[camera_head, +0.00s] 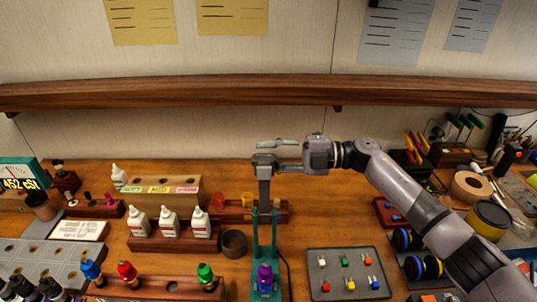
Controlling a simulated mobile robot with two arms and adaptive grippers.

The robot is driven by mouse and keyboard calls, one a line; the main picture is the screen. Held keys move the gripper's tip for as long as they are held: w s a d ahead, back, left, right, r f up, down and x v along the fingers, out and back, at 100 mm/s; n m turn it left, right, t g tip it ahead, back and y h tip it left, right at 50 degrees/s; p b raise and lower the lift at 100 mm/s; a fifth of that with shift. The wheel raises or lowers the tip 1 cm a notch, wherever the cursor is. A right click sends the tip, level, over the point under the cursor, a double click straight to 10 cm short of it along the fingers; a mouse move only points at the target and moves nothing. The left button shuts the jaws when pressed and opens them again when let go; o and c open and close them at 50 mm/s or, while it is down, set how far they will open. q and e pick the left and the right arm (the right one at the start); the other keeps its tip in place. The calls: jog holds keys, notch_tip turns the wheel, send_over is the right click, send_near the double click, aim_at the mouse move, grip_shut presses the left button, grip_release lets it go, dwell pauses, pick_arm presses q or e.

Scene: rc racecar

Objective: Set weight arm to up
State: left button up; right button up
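A teal stand (264,235) rises from the bench at the centre. A grey upright bar with a blocky grey head (264,160) shows at its top; it appears to be the weight arm and looks raised. A purple-capped piece (265,277) sits at the stand's foot. My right gripper (275,155) reaches in from the right at the height of the head, its fingers spread one above the other. The head is at or between the fingertips; I cannot tell whether they touch. My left gripper is not in view.
Left of the stand are a wooden rack (175,238) with white bottles, a dark cup (234,244) and a readout (20,177). A grey tray (348,262) with coloured pieces lies right. A wooden shelf (200,91) spans the wall above.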

jog(key=shift+d, duration=0.1)
jog(key=d, duration=1.1)
jog(key=shift+d, duration=0.4)
